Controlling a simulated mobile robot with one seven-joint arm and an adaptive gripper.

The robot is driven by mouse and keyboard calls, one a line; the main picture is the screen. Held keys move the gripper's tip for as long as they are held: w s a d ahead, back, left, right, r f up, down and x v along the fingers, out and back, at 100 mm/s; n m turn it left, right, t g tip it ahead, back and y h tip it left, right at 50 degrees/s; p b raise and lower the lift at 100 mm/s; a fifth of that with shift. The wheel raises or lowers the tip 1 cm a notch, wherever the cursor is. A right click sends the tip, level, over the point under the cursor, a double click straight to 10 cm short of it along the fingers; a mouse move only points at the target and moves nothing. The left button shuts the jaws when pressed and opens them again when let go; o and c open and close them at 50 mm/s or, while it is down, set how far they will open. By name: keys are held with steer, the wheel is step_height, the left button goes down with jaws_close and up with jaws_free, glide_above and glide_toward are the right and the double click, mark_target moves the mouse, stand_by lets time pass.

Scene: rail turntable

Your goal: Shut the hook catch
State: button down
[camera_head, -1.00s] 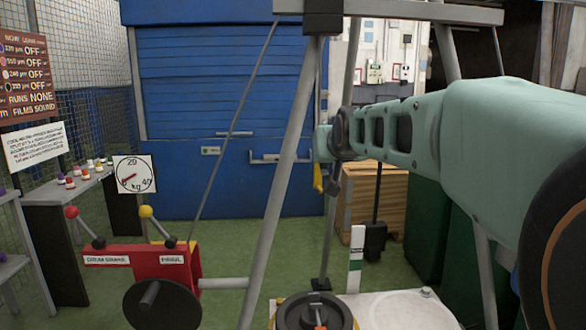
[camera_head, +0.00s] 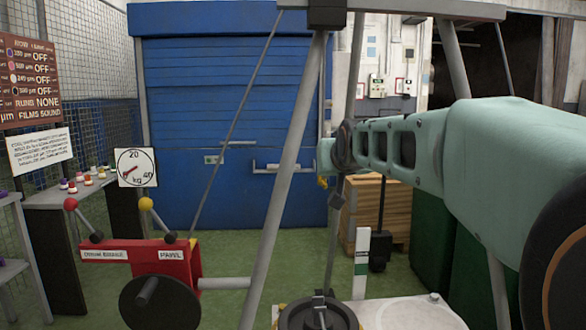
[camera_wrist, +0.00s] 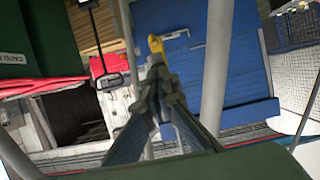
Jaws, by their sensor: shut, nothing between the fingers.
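A small yellow piece (camera_head: 323,182), which may be the hook or its catch, shows just below the end of my arm in the head view. Most of it is hidden there. In the wrist view the yellow piece (camera_wrist: 155,44) stands just past the tips of my gripper (camera_wrist: 158,78), in front of the blue shutter. The fingers are together with nothing between them. I cannot tell whether they touch the yellow piece, nor whether the catch is open or closed. In the head view my arm hides the gripper.
Grey frame legs (camera_head: 285,180) slope down near my arm. A red lever box (camera_head: 150,262) with a dark wheel stands at the left. A dark round hub (camera_head: 318,316) is at the bottom middle. Wooden crates (camera_head: 400,215) and green bins stand at the right. A blue shutter (camera_head: 215,110) is behind.

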steer(key=shift+r, duration=0.1)
steer(key=shift+r+p, duration=0.55)
steer(key=shift+r, duration=0.15)
steer(key=shift+s, duration=0.1)
